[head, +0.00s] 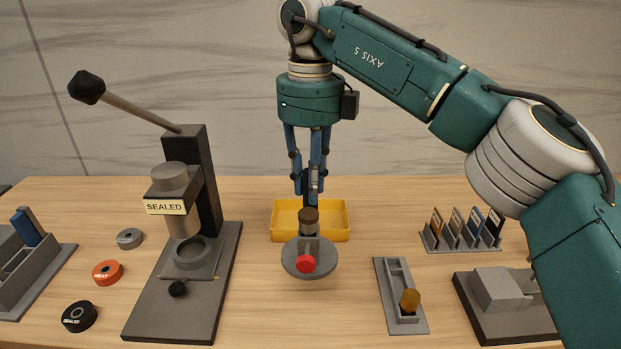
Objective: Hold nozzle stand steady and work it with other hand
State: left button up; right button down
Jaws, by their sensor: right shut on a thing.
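The nozzle stand appears to be the round grey disc (292,259) with a red knob (306,264) on its front and a short post with a brown top (309,216). It is in the middle of the head view, in front of the yellow tray. My right gripper (310,198) points straight down from above and is shut on the brown-topped post. The fingertips are partly hidden behind and above the post. I cannot tell whether the disc rests on the table or hangs just above it. My left gripper is not in view.
A lever press (205,180) labelled SEALED stands at left, with several round pucks (107,272) beside it. A yellow tray (340,233) is behind the disc. A grey slotted holder (395,290), card rack (460,243) and grey block fixture (495,290) are at right.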

jog(key=shift+f+b, duration=2.2)
jog(key=shift+f, duration=1.95)
jog(key=shift+d+f+b, duration=0.1)
jog(key=shift+f+b, duration=0.3)
jog(key=shift+f, duration=0.3)
jog(key=shift+f+b, duration=0.25)
jog(key=shift+b, duration=0.05)
jog(key=shift+f, duration=0.25)
